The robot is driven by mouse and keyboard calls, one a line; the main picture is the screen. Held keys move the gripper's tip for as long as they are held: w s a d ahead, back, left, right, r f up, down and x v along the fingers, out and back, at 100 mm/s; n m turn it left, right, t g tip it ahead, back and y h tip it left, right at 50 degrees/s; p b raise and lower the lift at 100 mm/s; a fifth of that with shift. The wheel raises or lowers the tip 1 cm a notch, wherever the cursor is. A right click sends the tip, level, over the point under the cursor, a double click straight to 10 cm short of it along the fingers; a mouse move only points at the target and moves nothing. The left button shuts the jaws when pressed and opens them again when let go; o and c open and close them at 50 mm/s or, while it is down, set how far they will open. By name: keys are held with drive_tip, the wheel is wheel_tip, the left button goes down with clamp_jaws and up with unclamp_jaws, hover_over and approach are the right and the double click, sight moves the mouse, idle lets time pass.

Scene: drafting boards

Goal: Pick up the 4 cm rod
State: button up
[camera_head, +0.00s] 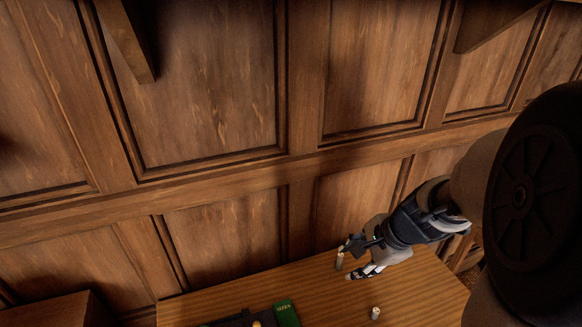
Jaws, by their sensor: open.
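A slim pale rod (340,261) stands upright on the wooden table, right at my gripper's fingertips. A second, shorter-looking light rod (375,313) stands nearer the table's front, apart from my gripper. I cannot read lengths here, so I cannot tell which one is the 4 cm rod. My gripper (352,259) comes in from the right, low over the table, with its fingers open. The slim rod appears near or between the fingertips; whether they touch it is too small to tell.
The wooden table (425,288) has free room at right. A green box (286,313) and a dark object (232,321) with a small yellow thing are at the bottom, left of the rods. The panelled wall (222,235) rises close behind the table. A wooden block (55,312) is at lower left.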

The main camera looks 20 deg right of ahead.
drive_tip(key=s+d+f+m+p, duration=0.1)
drive_tip(key=s+d+f+m, duration=0.1)
drive_tip(key=d+f+m, duration=0.6)
drive_tip(key=m, duration=0.5)
approach(376, 311)
drive_tip(key=shift+h, duration=0.3)
drive_tip(key=b+x, duration=0.4)
drive_tip(key=b, duration=0.1)
drive_tip(key=shift+d, duration=0.2)
drive_tip(key=shift+a+b+x, duration=0.2)
drive_tip(key=shift+b+x, duration=0.65)
drive_tip(key=shift+x, duration=0.7)
drive_tip(key=shift+a+b+x, duration=0.2)
drive_tip(key=shift+b+x, duration=0.65)
drive_tip(key=shift+x, duration=0.7)
drive_tip(key=shift+r, duration=0.15)
drive_tip(key=shift+c, duration=0.6)
clamp_jaws()
